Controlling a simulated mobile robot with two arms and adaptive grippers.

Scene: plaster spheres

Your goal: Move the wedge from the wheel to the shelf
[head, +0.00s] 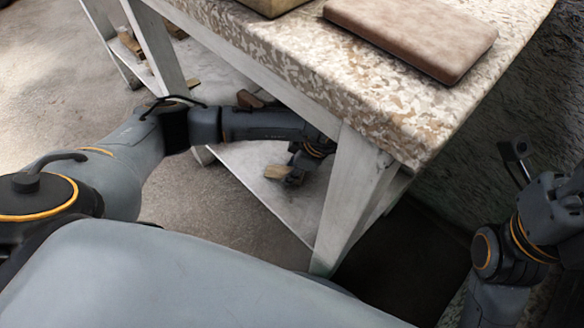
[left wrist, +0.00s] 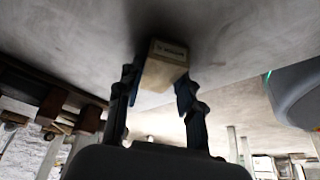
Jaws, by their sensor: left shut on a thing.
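The wedge (head: 277,172) is a small pale wooden block over the white lower shelf (head: 246,178) of the table. My left gripper (head: 291,176) reaches in under the tabletop and is shut on the wedge. In the left wrist view the wedge (left wrist: 163,66) sits between the two dark fingers of the left gripper (left wrist: 158,92), with a marked end face showing. The grey shelf surface is close to it, with a dark shadow beside it. I cannot tell whether the wedge touches the shelf. I cannot make out a wheel. My right gripper is not visible; only part of that arm shows.
The speckled tabletop (head: 390,105) overhangs my left forearm, and a white table leg (head: 352,195) stands just right of the gripper. A brown padded board (head: 410,32) lies on top. A dark brown piece (head: 249,99) and wooden bits (head: 130,44) lie on the shelf farther left.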

